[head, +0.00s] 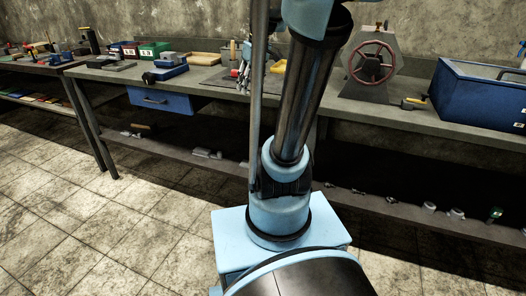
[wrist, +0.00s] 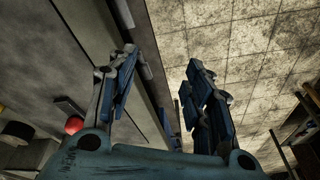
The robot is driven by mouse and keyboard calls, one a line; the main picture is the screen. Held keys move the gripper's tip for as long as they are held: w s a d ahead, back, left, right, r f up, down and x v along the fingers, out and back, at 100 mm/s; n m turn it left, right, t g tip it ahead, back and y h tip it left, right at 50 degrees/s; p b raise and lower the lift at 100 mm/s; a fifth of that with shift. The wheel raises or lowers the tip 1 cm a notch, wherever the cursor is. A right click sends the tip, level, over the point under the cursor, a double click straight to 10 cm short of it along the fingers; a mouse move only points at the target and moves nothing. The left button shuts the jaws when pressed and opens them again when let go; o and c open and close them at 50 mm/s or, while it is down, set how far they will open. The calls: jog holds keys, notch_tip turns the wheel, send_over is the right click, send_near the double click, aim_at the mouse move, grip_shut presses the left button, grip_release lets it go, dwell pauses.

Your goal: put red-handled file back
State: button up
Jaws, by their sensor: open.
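I cannot make out the red-handled file for certain in either view. In the wrist view a rounded red thing (wrist: 74,125) shows at the left, beside my gripper's base; I cannot tell whether it is a handle. My gripper (wrist: 161,58) is open, with nothing between its fingers. Beyond the fingers are the bench edge and the tiled floor. In the head view my gripper (head: 241,78) is small, partly behind my arm, over the middle of the workbench (head: 215,75).
A blue box (head: 480,95) and a grey device with a red wheel (head: 372,62) stand on the bench at right. A lower shelf (head: 170,150) holds small metal parts. The tiled floor at left is clear.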

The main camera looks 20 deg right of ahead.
jog(key=s+f+m+h, duration=0.1)
jog(key=s+f+m, duration=0.4)
jog(key=s+f, duration=1.2)
jog(key=shift+s+h, duration=0.4)
jog(key=shift+s, duration=0.5)
jog(key=shift+d, duration=0.1)
jog(key=shift+w+f, duration=0.2)
jog(key=shift+w, duration=0.2)
